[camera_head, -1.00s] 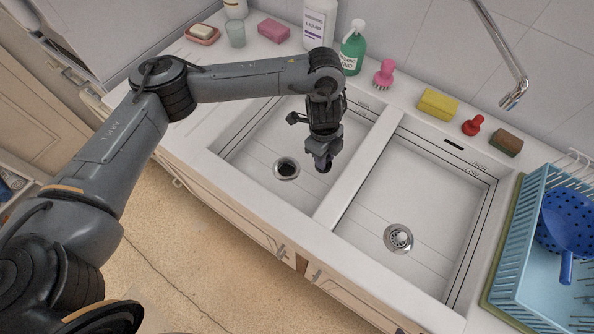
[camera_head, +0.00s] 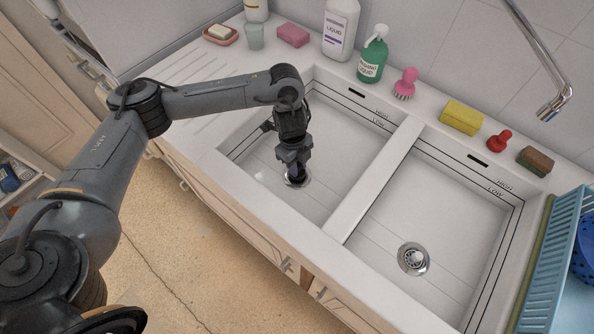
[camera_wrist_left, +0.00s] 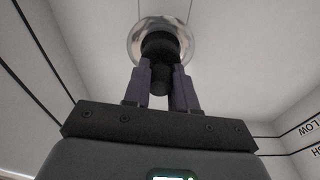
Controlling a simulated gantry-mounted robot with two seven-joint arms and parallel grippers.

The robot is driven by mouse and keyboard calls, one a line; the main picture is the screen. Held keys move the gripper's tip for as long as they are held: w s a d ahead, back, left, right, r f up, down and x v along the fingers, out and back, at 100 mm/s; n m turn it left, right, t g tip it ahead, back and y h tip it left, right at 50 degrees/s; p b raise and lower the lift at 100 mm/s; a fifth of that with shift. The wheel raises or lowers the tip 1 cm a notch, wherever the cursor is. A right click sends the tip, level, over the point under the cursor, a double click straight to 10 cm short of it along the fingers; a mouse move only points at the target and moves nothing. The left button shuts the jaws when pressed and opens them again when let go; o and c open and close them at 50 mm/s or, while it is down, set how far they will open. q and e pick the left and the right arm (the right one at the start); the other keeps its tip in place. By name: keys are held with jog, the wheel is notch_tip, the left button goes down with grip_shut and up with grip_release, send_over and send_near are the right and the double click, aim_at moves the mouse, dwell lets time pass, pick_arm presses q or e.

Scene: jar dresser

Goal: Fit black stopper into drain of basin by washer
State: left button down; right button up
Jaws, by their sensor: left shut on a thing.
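The left basin (camera_head: 340,135) has a round metal drain (camera_head: 304,183), with my left gripper (camera_head: 295,177) directly above it. In the left wrist view, the purple fingers of the gripper (camera_wrist_left: 162,85) are shut on the black stopper (camera_wrist_left: 160,48). The stopper is lined up over the drain's shiny ring (camera_wrist_left: 137,38), which shows around its far end. I cannot tell whether the stopper is seated in the drain or just above it. In the head view the gripper mostly hides the stopper. My right gripper is not in view.
A divider (camera_head: 378,180) separates the right basin (camera_head: 450,210), which has its own drain (camera_head: 413,259). Along the back rim stand a green bottle (camera_head: 372,60), a pink brush (camera_head: 405,84), a yellow sponge (camera_head: 461,117) and a red object (camera_head: 499,140). A faucet (camera_head: 548,70) hangs at upper right.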

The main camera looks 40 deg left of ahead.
pick_arm(q)
notch_tip(320, 180, down, 3)
jog(key=shift+s+f+b, duration=0.1)
jog(key=shift+f+b, duration=0.05)
jog(key=shift+b, duration=0.6)
jog(key=c, duration=0.9)
grip_release()
jog(key=shift+f, duration=0.1)
